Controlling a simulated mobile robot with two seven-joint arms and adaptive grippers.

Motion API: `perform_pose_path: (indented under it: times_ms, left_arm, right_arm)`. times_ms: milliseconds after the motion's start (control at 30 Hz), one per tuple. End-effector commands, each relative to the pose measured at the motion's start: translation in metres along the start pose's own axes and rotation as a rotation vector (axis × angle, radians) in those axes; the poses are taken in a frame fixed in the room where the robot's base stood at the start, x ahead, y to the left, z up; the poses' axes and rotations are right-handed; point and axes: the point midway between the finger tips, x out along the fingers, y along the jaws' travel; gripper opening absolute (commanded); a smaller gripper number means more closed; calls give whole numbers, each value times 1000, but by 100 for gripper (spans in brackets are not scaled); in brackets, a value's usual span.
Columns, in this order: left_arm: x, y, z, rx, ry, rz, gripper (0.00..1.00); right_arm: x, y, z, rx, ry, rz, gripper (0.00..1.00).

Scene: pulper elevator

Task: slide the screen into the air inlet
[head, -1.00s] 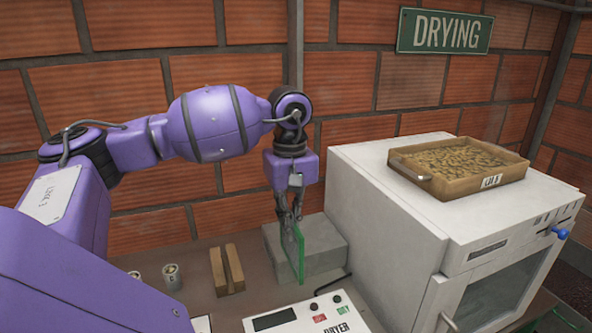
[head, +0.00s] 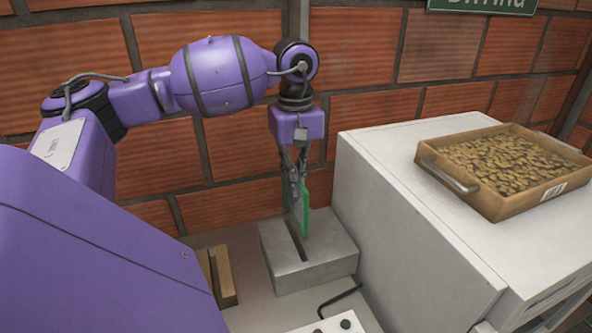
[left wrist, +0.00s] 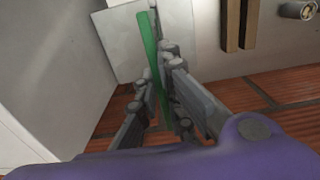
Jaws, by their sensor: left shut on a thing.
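The screen (head: 304,214) is a thin green-edged panel held upright by my left gripper (head: 294,172). The air inlet (head: 312,270) is a grey block with a dark narrow slot in its top, beside the white dryer. In the head view the screen's lower end shows just right of the slot's far part. It seems apart from the slot, but its exact height above the block is unclear. In the left wrist view the fingers (left wrist: 160,108) are closed around the green screen (left wrist: 150,50), which extends over the pale block. My right gripper is not in view.
The white dryer (head: 400,200) stands close to the block's right, with a wooden tray (head: 490,205) of pods on top. Wooden pieces (head: 222,277) stand at left. A black bent handle or cable (head: 340,297) lies in front. The brick wall is behind.

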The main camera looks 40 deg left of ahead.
Motion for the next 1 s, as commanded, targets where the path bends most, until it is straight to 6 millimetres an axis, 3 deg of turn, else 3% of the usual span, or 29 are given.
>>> perform_pose_path:
  times_ms: [367, 1000]
  left_arm:
    - [3, 0, 1, 0, -1, -3, 0]
    - [54, 0, 1, 0, 0, -4, 0]
  right_arm:
    - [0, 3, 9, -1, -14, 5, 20]
    - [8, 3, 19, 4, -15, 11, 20]
